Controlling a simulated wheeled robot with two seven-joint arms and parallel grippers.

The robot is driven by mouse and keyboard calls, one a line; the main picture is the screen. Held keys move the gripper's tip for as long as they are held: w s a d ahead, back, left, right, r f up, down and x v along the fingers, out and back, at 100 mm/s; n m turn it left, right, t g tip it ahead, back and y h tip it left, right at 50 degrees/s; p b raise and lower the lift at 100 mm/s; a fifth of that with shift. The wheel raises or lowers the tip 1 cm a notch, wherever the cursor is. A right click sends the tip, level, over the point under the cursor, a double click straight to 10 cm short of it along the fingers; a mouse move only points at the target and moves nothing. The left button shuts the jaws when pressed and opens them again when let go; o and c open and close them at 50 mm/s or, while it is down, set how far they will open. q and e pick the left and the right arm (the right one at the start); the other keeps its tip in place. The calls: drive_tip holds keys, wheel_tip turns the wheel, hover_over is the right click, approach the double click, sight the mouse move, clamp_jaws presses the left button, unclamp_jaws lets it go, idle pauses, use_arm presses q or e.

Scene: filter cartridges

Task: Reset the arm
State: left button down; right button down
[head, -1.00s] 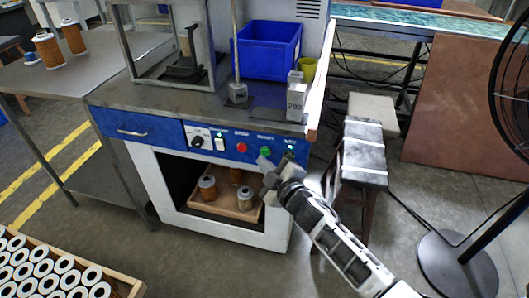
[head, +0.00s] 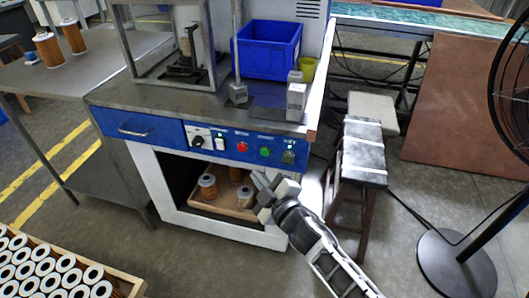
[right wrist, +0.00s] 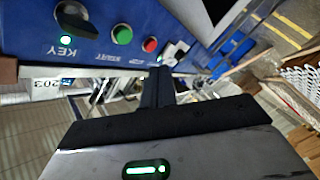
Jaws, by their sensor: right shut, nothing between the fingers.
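My right gripper (head: 265,188) is shut and empty. It hangs in front of the machine, below the blue control panel (head: 160,133) and apart from it, hiding part of the lower compartment's right side. In the right wrist view the closed dark fingers (right wrist: 158,88) point toward the panel. The panel there shows a black key switch (right wrist: 76,20) with a lit green lamp, a green button (right wrist: 122,34) and a red button (right wrist: 150,45). My left gripper is not in view.
A wooden tray (head: 220,211) with several brown cartridges sits in the open compartment. A blue bin (head: 268,50) stands on the machine top. A stool (head: 363,150) stands at right. A cartridge crate (head: 125,280) is at lower left. The floor between is clear.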

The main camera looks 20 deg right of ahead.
idle(0.6)
drive_tip(key=s+a+f+m+g+p, duration=0.1)
drive_tip(key=s+m+g+p, duration=0.2)
drive_tip(key=s, duration=1.9)
drive_tip(key=m+g, duration=0.3)
drive_tip(key=m, duration=0.4)
drive_tip(key=shift+a+f+p, duration=0.25)
drive_tip(key=shift+a+p, duration=0.1)
drive_tip(key=shift+a, duration=0.05)
